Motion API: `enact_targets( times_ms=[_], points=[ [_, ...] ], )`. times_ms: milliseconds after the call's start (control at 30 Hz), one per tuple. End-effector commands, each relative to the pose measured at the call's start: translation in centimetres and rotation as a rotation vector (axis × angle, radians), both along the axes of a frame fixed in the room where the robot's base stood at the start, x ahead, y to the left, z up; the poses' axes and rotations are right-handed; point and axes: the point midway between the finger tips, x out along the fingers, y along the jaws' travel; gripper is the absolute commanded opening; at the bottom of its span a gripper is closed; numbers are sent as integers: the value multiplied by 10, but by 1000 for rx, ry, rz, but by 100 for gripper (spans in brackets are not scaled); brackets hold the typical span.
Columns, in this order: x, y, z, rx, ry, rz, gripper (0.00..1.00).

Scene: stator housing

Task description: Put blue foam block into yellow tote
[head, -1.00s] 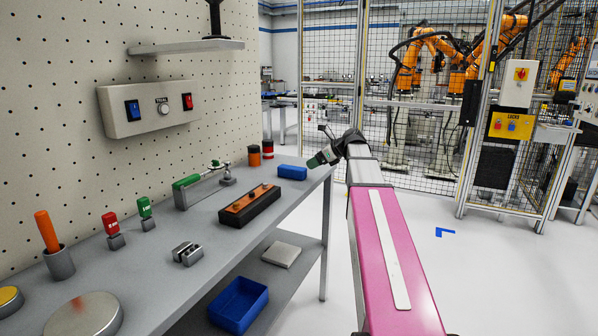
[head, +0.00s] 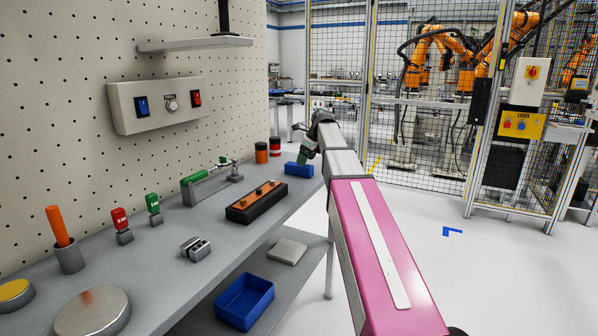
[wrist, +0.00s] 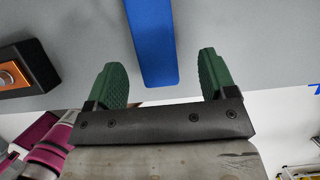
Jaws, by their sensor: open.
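The blue foam block (head: 299,170) lies on the grey workbench near its far right corner. In the wrist view the block (wrist: 152,40) extends from the top edge down between my gripper's two green fingers, with a gap on each side. My gripper (head: 308,152) is open and empty, just above and beside the block in the head view. In the wrist view my gripper (wrist: 162,75) has its fingertips level with the block's near end. No yellow tote shows in these frames.
A black and orange fixture (head: 257,202) stands left of the block. Orange and red-black cylinders (head: 262,152) stand behind it. A blue bin (head: 244,302) and a grey plate (head: 287,250) lie on the lower shelf.

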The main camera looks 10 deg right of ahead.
Motion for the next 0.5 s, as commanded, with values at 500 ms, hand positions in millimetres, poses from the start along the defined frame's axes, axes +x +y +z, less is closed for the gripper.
enact_targets(
  times_ms=[500],
  points=[
    [12,25,-46,1,1,0,78]
  ],
)
